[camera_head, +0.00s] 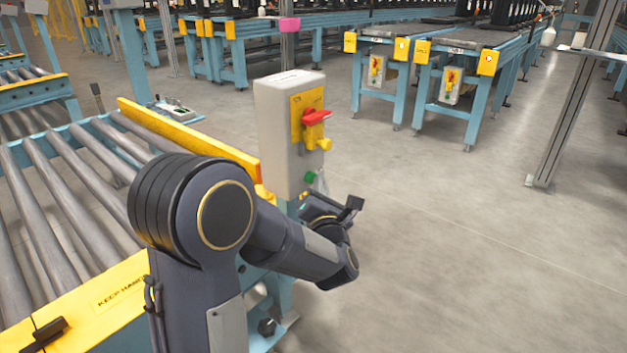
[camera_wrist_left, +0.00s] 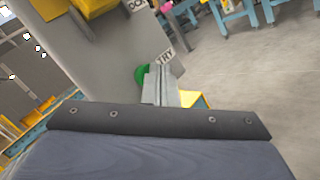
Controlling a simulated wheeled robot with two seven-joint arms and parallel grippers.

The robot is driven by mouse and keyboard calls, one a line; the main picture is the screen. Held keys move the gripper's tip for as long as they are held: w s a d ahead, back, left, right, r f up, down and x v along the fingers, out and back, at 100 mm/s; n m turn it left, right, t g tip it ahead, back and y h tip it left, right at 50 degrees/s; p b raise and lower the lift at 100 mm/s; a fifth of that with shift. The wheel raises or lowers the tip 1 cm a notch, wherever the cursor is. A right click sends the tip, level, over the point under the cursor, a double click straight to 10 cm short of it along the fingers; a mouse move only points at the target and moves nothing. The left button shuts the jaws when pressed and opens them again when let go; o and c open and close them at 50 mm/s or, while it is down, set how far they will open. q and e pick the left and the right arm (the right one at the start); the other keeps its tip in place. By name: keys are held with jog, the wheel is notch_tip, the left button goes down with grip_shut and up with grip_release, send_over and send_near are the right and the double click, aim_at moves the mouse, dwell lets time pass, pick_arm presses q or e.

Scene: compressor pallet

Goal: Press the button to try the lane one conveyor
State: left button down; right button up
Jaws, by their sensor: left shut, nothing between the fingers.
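A grey control box (camera_head: 280,135) stands upright at the end of the roller conveyor (camera_head: 75,160). It carries a yellow plate with a red switch handle (camera_head: 316,116). Low on the box is a green button (camera_head: 310,177), which also shows in the left wrist view (camera_wrist_left: 141,75) beside a label reading "TRY". My left gripper (camera_head: 321,183) is shut and empty at the lower front of the box. In the left wrist view its closed fingertips (camera_wrist_left: 160,80) overlap the button's right edge. I cannot tell whether they touch it. My right gripper is not in view.
A yellow guard rail (camera_head: 190,137) edges the rollers behind my left arm. Other blue-framed conveyors with small control boxes (camera_head: 450,86) stand at the back. A grey post (camera_head: 575,100) stands at the right. The floor at right is clear.

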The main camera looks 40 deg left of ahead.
pick_arm(q)
jog(key=shift+s+d, duration=0.1)
jog(key=shift+d, duration=0.5)
jog(key=shift+s+d+b, duration=0.2)
jog(key=shift+d+b, duration=0.8)
jog(key=shift+d, duration=1.5)
